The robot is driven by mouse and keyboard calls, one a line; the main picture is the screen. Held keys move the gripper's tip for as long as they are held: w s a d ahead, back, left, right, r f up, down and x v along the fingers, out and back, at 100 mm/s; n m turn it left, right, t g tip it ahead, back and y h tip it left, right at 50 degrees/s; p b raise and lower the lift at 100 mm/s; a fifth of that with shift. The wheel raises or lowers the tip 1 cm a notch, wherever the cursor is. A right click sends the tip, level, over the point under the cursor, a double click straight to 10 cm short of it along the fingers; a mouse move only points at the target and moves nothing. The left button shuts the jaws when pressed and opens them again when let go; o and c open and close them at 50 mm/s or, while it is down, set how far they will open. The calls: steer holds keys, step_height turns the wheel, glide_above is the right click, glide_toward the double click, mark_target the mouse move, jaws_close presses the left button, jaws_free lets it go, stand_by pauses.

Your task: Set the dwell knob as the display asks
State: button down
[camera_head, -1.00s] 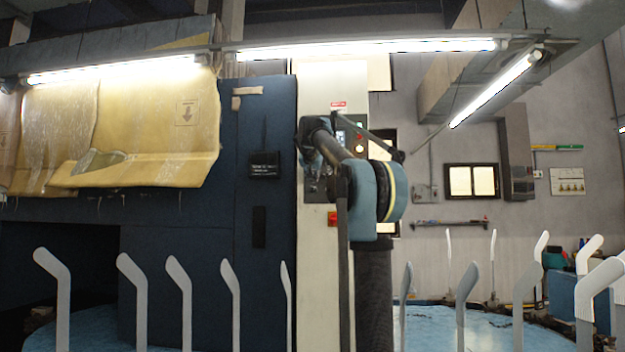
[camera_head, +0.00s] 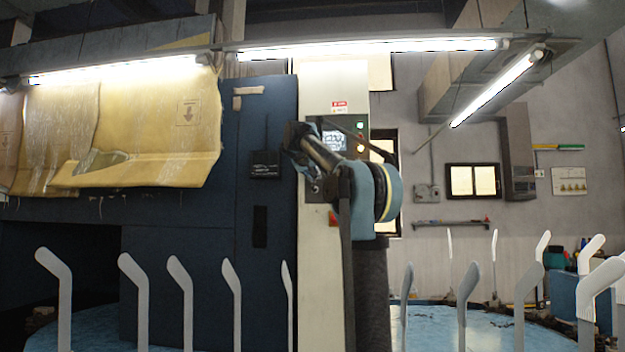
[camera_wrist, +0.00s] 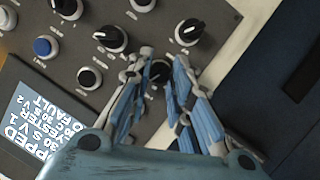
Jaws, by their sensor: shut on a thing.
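In the wrist view, my gripper (camera_wrist: 163,62) is shut on a black knob (camera_wrist: 158,73) on the grey control panel (camera_wrist: 112,72), with blue-sided fingers on either side of it. The fingers hide parts of the knob, and its label cannot be read. My gripper (camera_head: 311,187) is at the cabinet's left side, partly hidden by my arm.
Other black pointer knobs (camera_wrist: 111,38) (camera_wrist: 190,30) and a blue button (camera_wrist: 45,46) sit close around the held knob. A dark blue cabinet (camera_head: 220,240) stands left of the panel. Several upright white sock forms (camera_head: 140,290) stand in front.

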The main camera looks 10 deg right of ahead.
stand_by(0.4)
steer(key=c, duration=1.5)
jaws_free()
steer(key=shift+a, duration=0.1)
steer(key=shift+o, duration=0.2)
steer(key=v, duration=1.1)
steer(key=shift+s+a, duration=0.25)
steer(key=shift+s, duration=0.05)
